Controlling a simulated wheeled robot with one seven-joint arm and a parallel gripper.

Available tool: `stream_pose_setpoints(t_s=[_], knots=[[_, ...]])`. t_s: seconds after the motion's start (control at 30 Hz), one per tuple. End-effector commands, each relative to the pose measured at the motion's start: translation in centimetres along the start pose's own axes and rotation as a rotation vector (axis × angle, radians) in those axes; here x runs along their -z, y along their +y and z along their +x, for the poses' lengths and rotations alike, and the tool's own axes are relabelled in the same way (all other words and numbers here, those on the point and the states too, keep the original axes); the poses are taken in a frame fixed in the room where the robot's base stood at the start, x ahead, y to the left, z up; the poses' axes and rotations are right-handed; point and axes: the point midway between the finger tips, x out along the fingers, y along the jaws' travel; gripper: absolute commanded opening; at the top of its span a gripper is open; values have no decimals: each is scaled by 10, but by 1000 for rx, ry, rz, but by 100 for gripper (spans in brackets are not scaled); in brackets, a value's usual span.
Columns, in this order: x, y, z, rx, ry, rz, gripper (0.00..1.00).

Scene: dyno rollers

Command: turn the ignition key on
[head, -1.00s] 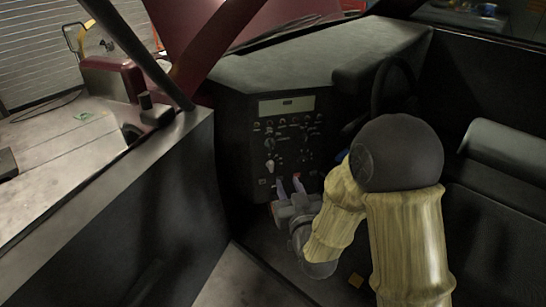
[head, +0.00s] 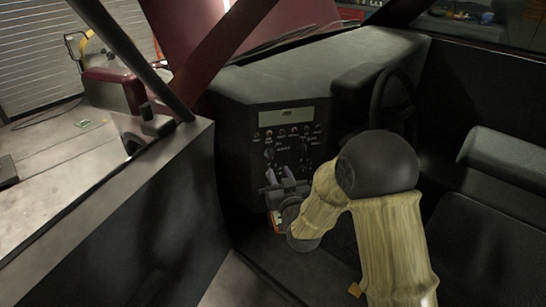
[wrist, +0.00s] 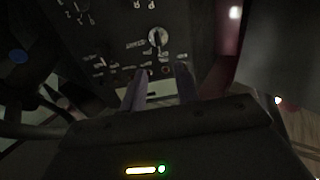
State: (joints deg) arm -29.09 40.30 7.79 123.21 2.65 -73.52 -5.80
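A dark control panel (head: 248,150) with a pale display, small switches and knobs stands left of the steering wheel. In the wrist view, a pale key-like switch (wrist: 157,38) with a round base sits on the panel beside upside-down lettering; I take it for the ignition key. My gripper (head: 279,174) is low in front of the panel, its fingers pointing at it. In the wrist view my gripper (wrist: 160,78) has two grey fingers spread apart with nothing between them. The key switch lies beyond the fingertips, apart from them. In the head view, the gripper area hides the key.
A black steering wheel (head: 397,100) is right of the panel, behind my arm. A dark door wall (head: 150,195) bounds the left side. A dark seat (head: 490,205) fills the right.

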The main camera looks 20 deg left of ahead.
Motion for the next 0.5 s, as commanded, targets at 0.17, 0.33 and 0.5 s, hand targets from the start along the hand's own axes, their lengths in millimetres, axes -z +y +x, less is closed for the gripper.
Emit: stream_pose_setpoints(t_s=[0.17, 0.33, 0.5], knots=[[0, 0, 29, 0, 2, 0, 31], [0, 0, 54, 1, 2, 0, 31], [0, 0, 75, 1, 1, 0, 31]])
